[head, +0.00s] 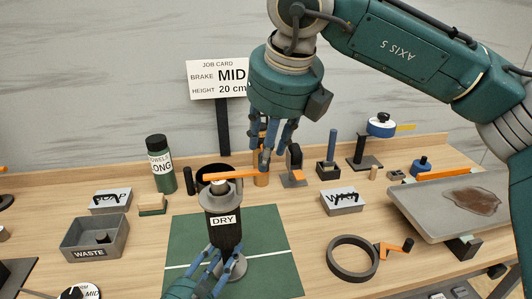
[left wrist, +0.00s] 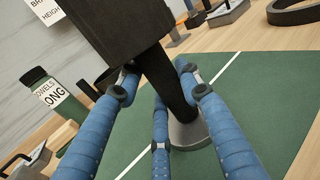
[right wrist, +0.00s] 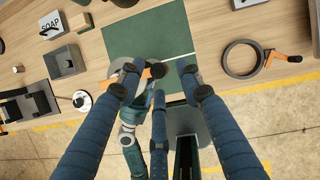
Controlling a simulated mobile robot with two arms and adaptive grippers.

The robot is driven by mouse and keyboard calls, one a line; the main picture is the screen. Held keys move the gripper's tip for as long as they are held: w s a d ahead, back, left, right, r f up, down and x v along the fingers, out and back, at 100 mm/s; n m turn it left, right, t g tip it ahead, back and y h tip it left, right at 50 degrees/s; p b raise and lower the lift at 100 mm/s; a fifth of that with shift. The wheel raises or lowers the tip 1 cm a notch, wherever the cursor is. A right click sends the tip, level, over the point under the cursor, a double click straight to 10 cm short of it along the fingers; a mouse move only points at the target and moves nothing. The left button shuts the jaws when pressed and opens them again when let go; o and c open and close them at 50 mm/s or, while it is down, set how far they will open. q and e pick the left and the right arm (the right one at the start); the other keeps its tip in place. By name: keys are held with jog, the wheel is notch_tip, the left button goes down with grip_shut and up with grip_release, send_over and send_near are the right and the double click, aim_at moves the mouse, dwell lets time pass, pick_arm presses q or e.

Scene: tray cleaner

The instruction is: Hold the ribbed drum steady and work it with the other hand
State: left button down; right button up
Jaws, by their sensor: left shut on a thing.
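The ribbed drum (head: 224,233), dark with a DRY label, stands upright on a grey base (head: 234,268) on the green mat. An orange crank (head: 232,175) lies across its top and points right. My left gripper (head: 220,255) is shut on the drum's lower, narrower part; in the left wrist view the fingers flank this dark stem (left wrist: 165,80). My right gripper (head: 268,150) hangs above the crank's outer end, fingers spread and pointing down. In the right wrist view the crank's dark knob (right wrist: 158,70) shows between the spread fingertips, with no clear contact.
The green mat (head: 270,243) is mostly clear. A waste bin (head: 77,246) and soap box (head: 110,200) stand left. A towel canister (head: 161,170) is behind. A dark ring (head: 332,262) lies right, before a grey tray (head: 425,222) with a brown stain.

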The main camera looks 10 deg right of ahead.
jog(key=v, duration=0.9)
jog(key=shift+s+r, duration=0.15)
jog(key=shift+r, duration=0.25)
pick_arm(q)
jog(key=c, duration=1.1)
grip_release()
